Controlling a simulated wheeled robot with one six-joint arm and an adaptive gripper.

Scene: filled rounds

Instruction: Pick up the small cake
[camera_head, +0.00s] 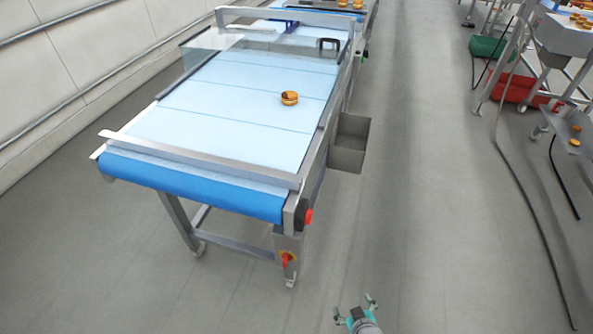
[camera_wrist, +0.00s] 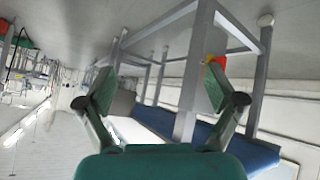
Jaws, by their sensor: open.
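The small cake (camera_head: 289,98) is a round, golden-brown piece with a dark band and dark top. It lies alone on the light blue belt of the conveyor (camera_head: 225,140), right of the belt's middle. My gripper (camera_head: 355,310) is at the bottom of the head view, above the floor in front of the conveyor and well apart from the cake. In the wrist view my gripper (camera_wrist: 160,90) is open, with nothing between its fingers. That view is tilted and shows the conveyor's legs and blue belt end (camera_wrist: 262,158); the cake does not show there.
A metal bar (camera_head: 200,160) crosses the belt's near end. A clear guard with a frame (camera_head: 285,16) stands over the far part. A grey bin (camera_head: 350,143) hangs on the right side. Red (camera_head: 525,90) and green (camera_head: 487,47) crates stand far right. The floor aisle (camera_head: 430,170) is clear.

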